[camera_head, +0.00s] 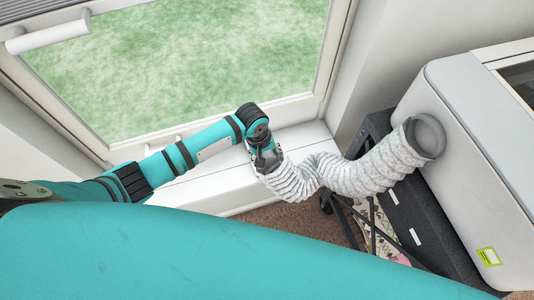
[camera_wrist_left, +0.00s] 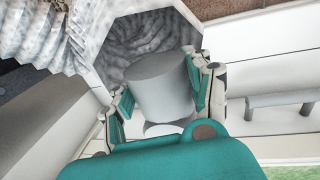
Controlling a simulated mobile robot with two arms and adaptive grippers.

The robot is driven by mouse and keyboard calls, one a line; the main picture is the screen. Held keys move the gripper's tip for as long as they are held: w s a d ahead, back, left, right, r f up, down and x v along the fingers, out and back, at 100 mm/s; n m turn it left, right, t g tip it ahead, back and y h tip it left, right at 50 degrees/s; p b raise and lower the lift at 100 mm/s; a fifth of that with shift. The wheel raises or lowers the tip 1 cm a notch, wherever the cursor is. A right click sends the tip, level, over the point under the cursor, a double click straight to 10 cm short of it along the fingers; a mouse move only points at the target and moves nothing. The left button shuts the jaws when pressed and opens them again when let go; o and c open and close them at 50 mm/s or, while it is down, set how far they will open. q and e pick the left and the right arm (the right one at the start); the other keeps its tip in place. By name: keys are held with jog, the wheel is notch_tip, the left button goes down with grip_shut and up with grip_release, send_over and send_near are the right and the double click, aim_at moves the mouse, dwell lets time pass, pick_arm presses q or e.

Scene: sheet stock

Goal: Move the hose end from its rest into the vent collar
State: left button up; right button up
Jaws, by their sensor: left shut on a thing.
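The white ribbed hose (camera_head: 345,175) runs from the appliance at right to my left gripper (camera_head: 266,160) by the window sill. In the left wrist view the hose end (camera_wrist_left: 112,50) is a wide, dark-mouthed opening. A pale grey cylinder (camera_wrist_left: 158,88) sits in front of that mouth, between the fingers of my left gripper (camera_wrist_left: 165,92). The gripper is shut on the hose end by this cylinder. I cannot make out the rest. My right gripper is not in view.
The pale appliance (camera_head: 470,150) has a grey ring (camera_head: 428,136) where the hose joins it. A dark box (camera_head: 410,220) and a thin-legged dark stand (camera_head: 365,222) are below the hose. Window handles (camera_head: 160,145) stick out.

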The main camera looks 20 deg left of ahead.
pick_arm(q)
jog(key=shift+f+b, duration=0.3)
jog(key=shift+f, duration=0.7)
jog(key=shift+f+b, duration=1.1)
jog(key=shift+f, duration=0.95)
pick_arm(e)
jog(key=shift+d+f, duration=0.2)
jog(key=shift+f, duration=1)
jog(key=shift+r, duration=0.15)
pick_arm(q)
jog(key=shift+p, duration=0.45)
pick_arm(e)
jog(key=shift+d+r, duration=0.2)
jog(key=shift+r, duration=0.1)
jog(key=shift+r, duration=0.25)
